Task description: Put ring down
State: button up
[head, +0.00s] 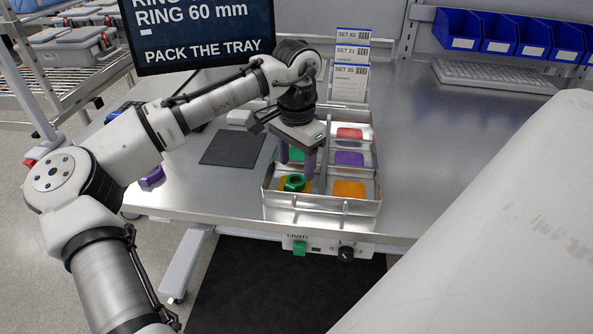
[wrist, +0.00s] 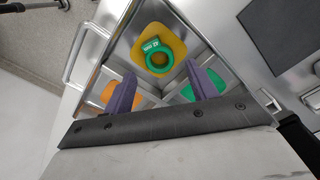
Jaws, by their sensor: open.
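A green ring (head: 293,182) lies flat on a yellow pad (head: 284,189) in the front-left compartment of a metal tray (head: 318,205). The wrist view also shows the ring (wrist: 149,47) with a small label on its upper side, and the yellow pad (wrist: 178,47) under it. My gripper (head: 297,168) is open above the tray, its purple fingers pointing down. In the wrist view the fingertips (wrist: 161,70) are spread apart, with nothing between them. The ring lies just beyond them and appears clear of both fingers.
Other compartments have green (head: 297,154), red (head: 349,133), purple (head: 348,158) and orange (head: 349,189) pads. Set cards (head: 351,70) stand behind the tray. A dark mat (head: 232,147) and a purple object (head: 152,177) lie to the left. The bench right of the tray is clear.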

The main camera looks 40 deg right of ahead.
notch_tip(320, 180, up, 9)
jog(key=shift+f+b, duration=0.2)
jog(key=shift+b, duration=0.1)
